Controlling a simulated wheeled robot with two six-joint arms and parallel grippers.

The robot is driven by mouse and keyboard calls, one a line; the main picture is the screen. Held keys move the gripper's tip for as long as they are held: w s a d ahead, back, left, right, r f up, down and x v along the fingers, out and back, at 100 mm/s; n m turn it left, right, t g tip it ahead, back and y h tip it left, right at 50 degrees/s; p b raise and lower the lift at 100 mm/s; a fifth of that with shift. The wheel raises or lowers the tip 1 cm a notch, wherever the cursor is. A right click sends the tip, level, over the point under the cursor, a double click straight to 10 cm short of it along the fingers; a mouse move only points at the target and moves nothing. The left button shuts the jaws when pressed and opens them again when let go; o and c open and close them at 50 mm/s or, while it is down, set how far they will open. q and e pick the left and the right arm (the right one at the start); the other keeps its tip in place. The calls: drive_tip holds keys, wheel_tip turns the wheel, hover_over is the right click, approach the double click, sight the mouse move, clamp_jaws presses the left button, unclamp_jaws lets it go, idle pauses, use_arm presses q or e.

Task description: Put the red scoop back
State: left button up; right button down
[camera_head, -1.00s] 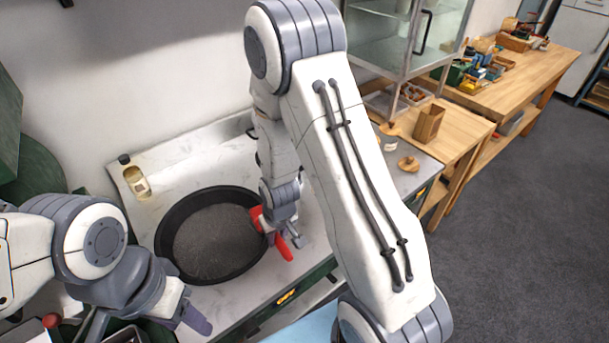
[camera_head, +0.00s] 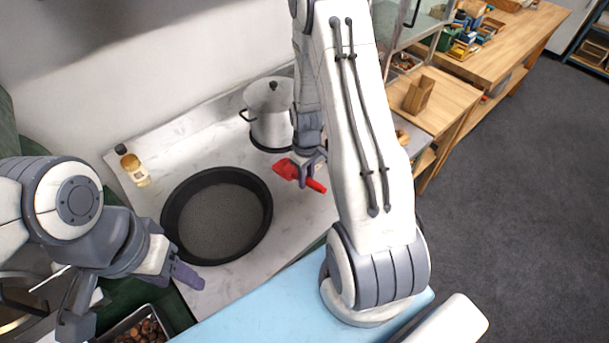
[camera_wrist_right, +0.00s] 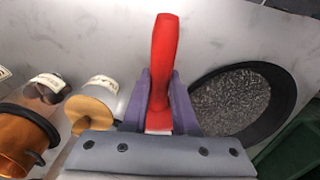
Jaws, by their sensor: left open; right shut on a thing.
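The red scoop (camera_head: 285,169) is in my right gripper (camera_head: 312,166), beside the black pan and in front of the lidded pot. In the right wrist view, my right gripper (camera_wrist_right: 160,105) is shut on the scoop, its red handle (camera_wrist_right: 164,55) standing up between the purple fingers. The scoop's bowl is hidden in that view. The black round pan (camera_head: 262,232) holds dark grey granules; it also shows in the right wrist view (camera_wrist_right: 284,84). My left gripper (camera_head: 130,298) is open and empty, low at the left in front of the pan.
A silver lidded pot (camera_head: 268,118) stands at the back of the counter, close behind the scoop. A small bottle (camera_head: 134,168) stands at back left. A tray of chestnuts (camera_head: 140,332) is at the bottom left.

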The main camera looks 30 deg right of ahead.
drive_tip(key=shift+f+b, duration=2.5)
drive_tip(key=shift+f, duration=1.05)
drive_tip(key=shift+f+b, duration=0.4)
drive_tip(key=shift+f, duration=0.1)
drive_tip(key=c, duration=0.6)
unclamp_jaws()
wheel_tip(320, 180, up, 9)
drive_tip(key=shift+r+b, duration=0.2)
drive_tip(key=shift+b, duration=0.5)
drive_tip(key=shift+a+r, duration=0.15)
drive_tip(key=shift+r, duration=0.5)
